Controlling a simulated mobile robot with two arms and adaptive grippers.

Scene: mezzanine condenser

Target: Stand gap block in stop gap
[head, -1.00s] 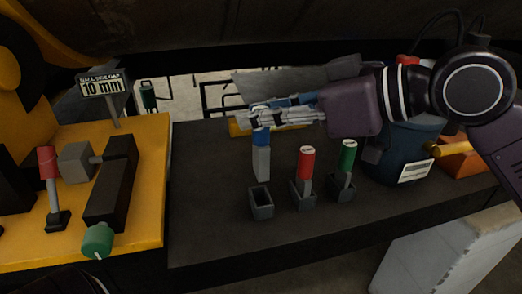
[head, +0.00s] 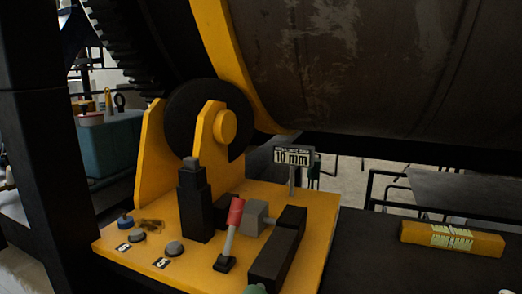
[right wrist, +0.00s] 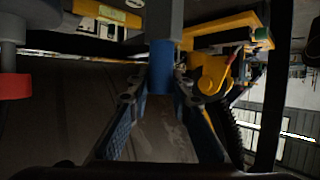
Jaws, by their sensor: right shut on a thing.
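My right gripper (right wrist: 161,84) is shut on the blue handle (right wrist: 161,62) of a grey gap block (right wrist: 164,18), in the right wrist view. The block's far end is cut off by the frame's top. In the head view a sign reading 10 mm (head: 292,158) stands at the back of a yellow plate (head: 318,215). Beside it a grey block (head: 254,213) sits close to a long dark bar (head: 278,250); the narrow space between them is hard to make out. A red-handled lever (head: 235,214) stands in front. My left gripper is not in view.
A tall black stepped post (head: 194,210) and a yellow roller bracket (head: 212,135) stand on the plate's left. The large drum (head: 345,65) hangs overhead. A red-ended part (right wrist: 14,86) is left of my gripper.

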